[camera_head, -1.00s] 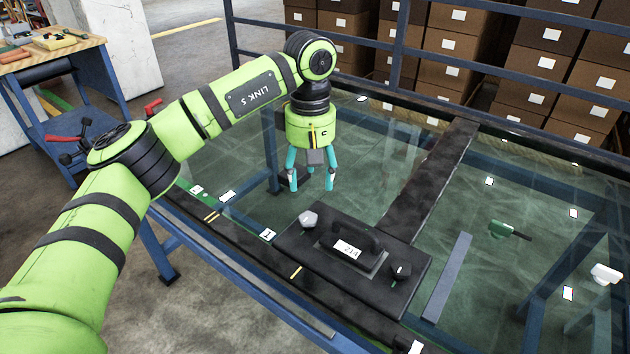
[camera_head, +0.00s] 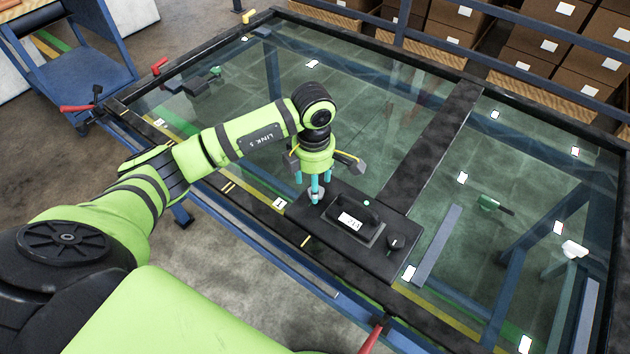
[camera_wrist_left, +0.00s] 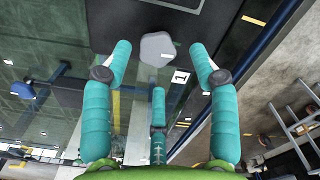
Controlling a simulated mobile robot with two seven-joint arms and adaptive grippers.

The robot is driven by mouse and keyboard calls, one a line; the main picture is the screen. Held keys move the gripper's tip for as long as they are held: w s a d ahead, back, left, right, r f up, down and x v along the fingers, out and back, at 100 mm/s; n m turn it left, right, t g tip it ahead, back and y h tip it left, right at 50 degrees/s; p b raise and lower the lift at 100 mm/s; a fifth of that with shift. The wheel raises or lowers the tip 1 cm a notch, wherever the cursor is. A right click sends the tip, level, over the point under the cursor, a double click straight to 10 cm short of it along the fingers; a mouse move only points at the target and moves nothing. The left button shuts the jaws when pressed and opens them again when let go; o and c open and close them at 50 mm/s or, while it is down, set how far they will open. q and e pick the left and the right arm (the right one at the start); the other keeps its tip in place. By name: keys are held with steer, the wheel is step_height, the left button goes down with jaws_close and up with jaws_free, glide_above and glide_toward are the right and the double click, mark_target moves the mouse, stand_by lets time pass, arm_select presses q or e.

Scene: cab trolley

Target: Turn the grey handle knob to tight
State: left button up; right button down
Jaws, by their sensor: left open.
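The grey handle knob (camera_head: 316,194) sits at the left end of a black plate (camera_head: 290,207) on the glass-topped trolley. In the left wrist view the knob (camera_wrist_left: 157,49) is a light grey, many-sided cap with a small white mark on its lower right. My left gripper (camera_head: 317,190) points down over the knob, with its teal fingers open around it. In the wrist view the open fingers (camera_wrist_left: 160,70) stand to both sides and below the knob, apart from it. The fingers partly hide the knob in the head view. My right gripper is out of view.
A black handle with a white label (camera_head: 350,219) and a small black knob (camera_head: 395,243) share the plate. A green-handled tool (camera_head: 488,202) and a white-headed item (camera_head: 573,249) show farther right. Blue rails (camera_head: 400,35) and stacked boxes stand behind.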

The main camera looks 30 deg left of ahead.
arm_select(q)
steer(key=shift+f, duration=1.1)
steer(key=c, duration=1.1)
steer(key=shift+f+m+b, duration=0.25)
steer(key=shift+m+b, duration=0.15)
steer(key=shift+b, duration=0.35)
steer(key=shift+r, duration=0.15)
steer(key=shift+c, duration=0.2)
steer(key=o, duration=1.1)
steer(key=shift+o, duration=0.2)
steer(key=shift+s+a, duration=0.1)
steer(key=shift+a, duration=0.05)
steer(key=shift+r, duration=0.1)
